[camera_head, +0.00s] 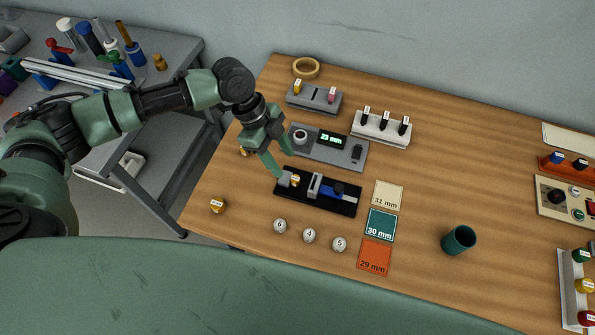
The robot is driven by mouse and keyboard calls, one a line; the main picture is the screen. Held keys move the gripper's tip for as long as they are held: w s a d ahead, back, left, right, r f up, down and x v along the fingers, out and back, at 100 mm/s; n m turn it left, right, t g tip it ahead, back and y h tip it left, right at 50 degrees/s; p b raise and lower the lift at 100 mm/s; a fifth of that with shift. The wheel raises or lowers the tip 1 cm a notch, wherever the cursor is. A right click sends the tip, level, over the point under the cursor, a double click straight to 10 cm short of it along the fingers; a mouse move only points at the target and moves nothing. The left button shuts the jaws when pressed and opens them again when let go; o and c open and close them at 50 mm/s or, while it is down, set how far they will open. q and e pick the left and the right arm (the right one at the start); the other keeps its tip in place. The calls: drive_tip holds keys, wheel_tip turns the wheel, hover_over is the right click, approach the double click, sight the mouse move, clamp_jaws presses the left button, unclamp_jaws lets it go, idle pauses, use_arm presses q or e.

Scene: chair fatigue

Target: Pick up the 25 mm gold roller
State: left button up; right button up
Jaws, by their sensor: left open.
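Several small gold rollers show, and their size labels are too small to read. One gold roller (217,205) stands on the wooden table near its left edge. Another gold piece (295,180) is in the black fixture (345,207), beside a grey block. My left gripper (284,166) is open and points down just above the left end of the black fixture. My right gripper is out of view.
A grey gauge (331,139) displays what looks like 23 mm. Cards (381,224) marked 31, 30 and 29 mm lie right of the fixture. Numbered white balls (309,235) lie in front. A teal cup (458,240) stands to the right. The table between cup and back holders is clear.

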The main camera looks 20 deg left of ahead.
sight(295, 178)
use_arm(q)
drive_tip(key=p+x, duration=0.1)
drive_tip(key=x, duration=0.2)
drive_tip(key=shift+d+r, duration=0.1)
drive_tip(key=shift+r, duration=0.05)
drive_tip(key=p+x, duration=0.1)
drive_tip(key=x, duration=0.2)
drive_tip(key=shift+w+d+f, duration=0.1)
drive_tip(key=shift+d+f, duration=0.05)
drive_tip(key=shift+f, duration=0.2)
drive_tip(key=shift+d+f, duration=0.15)
drive_tip(key=shift+f, duration=0.25)
clamp_jaws()
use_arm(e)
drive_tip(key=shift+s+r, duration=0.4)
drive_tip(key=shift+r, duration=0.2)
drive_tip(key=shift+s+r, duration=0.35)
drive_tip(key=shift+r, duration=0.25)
